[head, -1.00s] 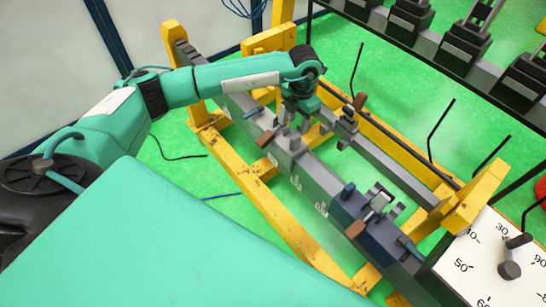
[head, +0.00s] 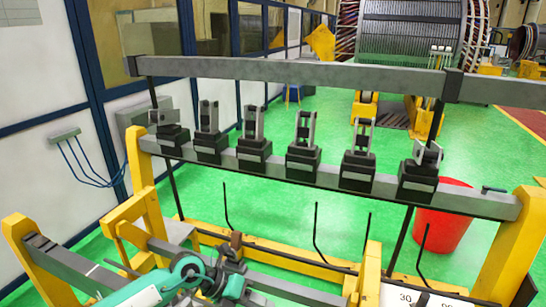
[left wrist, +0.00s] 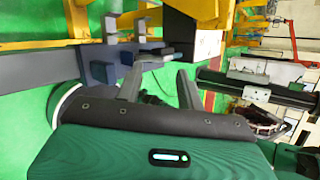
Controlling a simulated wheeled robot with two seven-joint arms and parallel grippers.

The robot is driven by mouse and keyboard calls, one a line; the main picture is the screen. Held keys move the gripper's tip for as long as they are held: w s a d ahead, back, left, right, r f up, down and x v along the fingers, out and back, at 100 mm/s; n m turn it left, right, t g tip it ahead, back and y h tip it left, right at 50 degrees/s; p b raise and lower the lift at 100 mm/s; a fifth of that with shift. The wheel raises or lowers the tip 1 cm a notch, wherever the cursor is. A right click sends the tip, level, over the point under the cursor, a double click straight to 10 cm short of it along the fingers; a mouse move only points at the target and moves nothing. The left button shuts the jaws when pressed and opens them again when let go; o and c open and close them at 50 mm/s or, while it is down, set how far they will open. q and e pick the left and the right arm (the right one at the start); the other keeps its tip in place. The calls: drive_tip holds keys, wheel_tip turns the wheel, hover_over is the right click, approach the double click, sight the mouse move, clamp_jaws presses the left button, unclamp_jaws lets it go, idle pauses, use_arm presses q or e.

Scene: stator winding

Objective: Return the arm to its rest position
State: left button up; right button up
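My left arm (head: 145,294), teal with a dark wrist joint, shows at the bottom of the head view, over the lower yellow frame. Its gripper tips cannot be made out there. In the left wrist view my left gripper (left wrist: 158,84) has its two grey fingers spread apart with nothing between them. Beyond the fingers lies a grey-blue beam (left wrist: 35,68) with a clamp fixture on it. I cannot tell whether the fingers touch anything. My right gripper is in neither view.
A rack beam (head: 330,176) carrying several black clamp blocks crosses the head view on yellow supports (head: 505,240). A white dial panel (head: 402,294) is at the bottom right. A red bin (head: 443,228) stands behind the rack. Green floor is open beyond.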

use_arm(q)
drive_tip(key=s+d+r+n+t+h, duration=0.2)
drive_tip(key=d+r+h, duration=0.3)
drive_tip(key=d+r, duration=0.1)
drive_tip(key=w+a+r+n+t+h, duration=0.15)
drive_tip(key=a+r+n+t, duration=0.25)
drive_tip(key=r+n+t, duration=0.7)
drive_tip(key=s+a+f+n+t+y, duration=0.1)
drive_tip(key=s+a+f+n+y, duration=0.1)
drive_tip(key=a+f+n+y, duration=0.8)
drive_tip(key=s+a+f+n+y, duration=0.3)
drive_tip(key=a+f+n+y, duration=0.35)
drive_tip(key=n, duration=0.55)
drive_tip(key=s+a+f+n+g, duration=0.2)
drive_tip(key=s+f+g, duration=0.3)
drive_tip(key=s, duration=0.5)
drive_tip(key=s+a+f+n+g, duration=0.2)
drive_tip(key=s+f+g, duration=0.3)
drive_tip(key=s, duration=0.5)
wheel_tip(320, 180, down, 31)
drive_tip(key=g, duration=0.2)
drive_tip(key=s+a+f, duration=0.2)
drive_tip(key=s+f, duration=0.8)
drive_tip(key=s+a+f+g, duration=0.1)
drive_tip(key=s+f, duration=0.9)
drive_tip(key=f, duration=0.1)
drive_tip(key=shift+a+m+b, duration=0.35)
drive_tip(key=shift+m, duration=0.05)
